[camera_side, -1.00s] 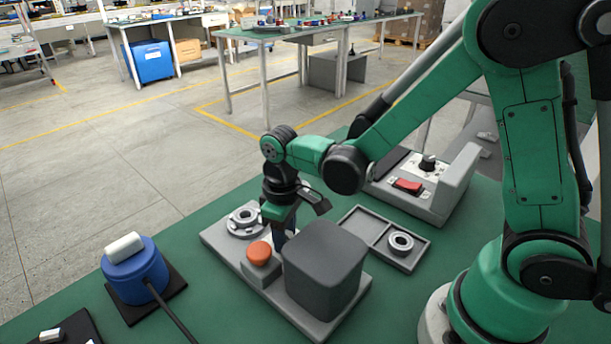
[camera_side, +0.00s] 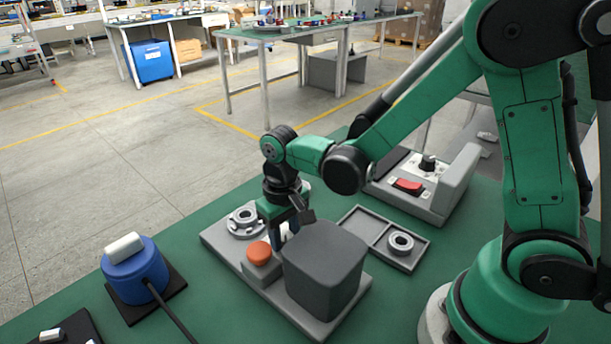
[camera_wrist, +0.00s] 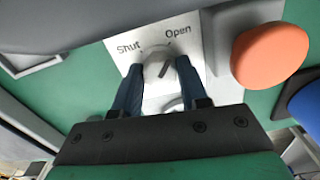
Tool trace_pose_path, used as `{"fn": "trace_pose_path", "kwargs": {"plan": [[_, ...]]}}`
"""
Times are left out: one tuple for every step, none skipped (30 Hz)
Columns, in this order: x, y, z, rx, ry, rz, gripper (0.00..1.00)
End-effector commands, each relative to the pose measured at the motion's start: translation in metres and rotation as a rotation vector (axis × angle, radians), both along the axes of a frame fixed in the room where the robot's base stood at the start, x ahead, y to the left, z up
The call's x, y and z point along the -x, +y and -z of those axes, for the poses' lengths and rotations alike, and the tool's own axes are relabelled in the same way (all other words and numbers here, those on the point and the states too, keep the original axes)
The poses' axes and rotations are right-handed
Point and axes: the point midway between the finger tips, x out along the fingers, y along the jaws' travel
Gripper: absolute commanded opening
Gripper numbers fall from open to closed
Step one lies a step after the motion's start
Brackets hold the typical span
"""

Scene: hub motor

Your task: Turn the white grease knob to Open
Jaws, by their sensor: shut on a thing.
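The white grease knob (camera_wrist: 157,58) shows in the wrist view between my two dark blue fingers, on a pale plate (camera_wrist: 196,88) printed "Shut" at upper left and "Open" at upper right. My gripper (camera_wrist: 160,70) is shut on the knob, one finger on each side. A short dark slanted line shows on the knob; its upper end leans right, to the "Open" side, but I cannot tell if it meets the mark exactly.
An orange button (camera_side: 259,253) stands close beside the knob; it also shows in the wrist view (camera_wrist: 270,56). A large dark grey block (camera_side: 325,265) stands in front. A ringed flange (camera_side: 244,220), a tray (camera_side: 362,217) and a blue motor (camera_side: 134,275) are nearby.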

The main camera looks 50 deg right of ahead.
Motion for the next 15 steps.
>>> {"fn": "trace_pose_path", "kwargs": {"plan": [[0.0000,-0.0001,0.0001,0.000,0.000,0.002,0.00],[0.0000,-0.0001,0.0001,0.000,0.000,0.002,0.00],[0.0000,-0.0001,0.0001,0.000,0.000,0.002,0.00],[0.0000,-0.0001,0.0001,0.000,0.000,0.002,0.00],[0.0000,-0.0001,0.0001,0.000,0.000,0.002,0.00],[0.0000,-0.0001,0.0001,0.000,0.000,0.002,0.00],[0.0000,-0.0001,0.0001,0.000,0.000,0.002,0.00],[0.0000,-0.0001,0.0001,0.000,0.000,0.002,0.41],[0.0000,-0.0001,0.0001,0.000,0.000,0.001,0.52],[0.0000,-0.0001,0.0001,0.000,0.000,0.001,0.61],[0.0000,-0.0001,0.0001,0.000,0.000,0.001,0.69],[0.0000,-0.0001,0.0001,0.000,0.000,0.001,0.70],[0.0000,-0.0001,0.0000,0.000,0.000,0.001,0.70],[0.0000,-0.0001,0.0000,0.000,0.000,0.001,0.70],[0.0000,-0.0001,0.0000,0.000,0.000,0.000,0.70]]}}
